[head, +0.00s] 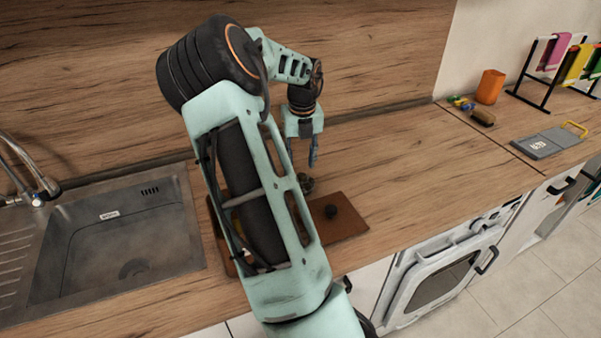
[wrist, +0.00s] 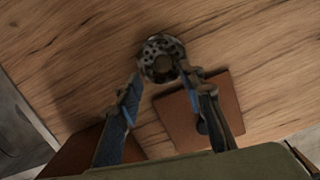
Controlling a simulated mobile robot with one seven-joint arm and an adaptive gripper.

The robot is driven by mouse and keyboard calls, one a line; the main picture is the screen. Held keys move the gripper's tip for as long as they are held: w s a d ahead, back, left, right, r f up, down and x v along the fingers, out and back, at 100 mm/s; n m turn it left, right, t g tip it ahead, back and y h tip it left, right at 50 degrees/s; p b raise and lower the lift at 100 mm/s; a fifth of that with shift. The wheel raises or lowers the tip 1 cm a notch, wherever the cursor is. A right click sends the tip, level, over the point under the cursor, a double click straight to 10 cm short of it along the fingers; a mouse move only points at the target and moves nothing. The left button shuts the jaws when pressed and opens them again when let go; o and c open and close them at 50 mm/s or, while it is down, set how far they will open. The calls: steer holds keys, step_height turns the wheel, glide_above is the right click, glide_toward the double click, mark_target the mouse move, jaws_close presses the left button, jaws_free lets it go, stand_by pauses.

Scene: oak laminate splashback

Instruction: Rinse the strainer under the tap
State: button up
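The strainer (wrist: 162,58) is a small, round, dark metal piece with holes. It lies on the wooden worktop just behind the brown board, and shows small in the head view (head: 306,184). My gripper (head: 302,162) points down above it, fingers apart and empty. In the wrist view the fingertips (wrist: 162,80) appear on the near side of the strainer, left and right; I cannot tell whether they touch it. The metal tap (head: 20,170) is at the far left, by the grey sink (head: 185,225).
The brown board (head: 350,224) carries a small dark object (head: 331,211); my arm hides part of the board. At right are an orange cup (head: 490,87), a brown sponge or brush (head: 483,118), a grey scale-like slab (head: 546,143) and a cloth rack (head: 545,75).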

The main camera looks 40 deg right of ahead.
steer(key=r, duration=0.5)
steer(key=shift+s+a+r, duration=0.1)
steer(key=shift+s+a, duration=0.05)
steer(key=shift+s, duration=0.15)
steer(key=shift+c, duration=0.2)
steer(key=shift+c, duration=0.8)
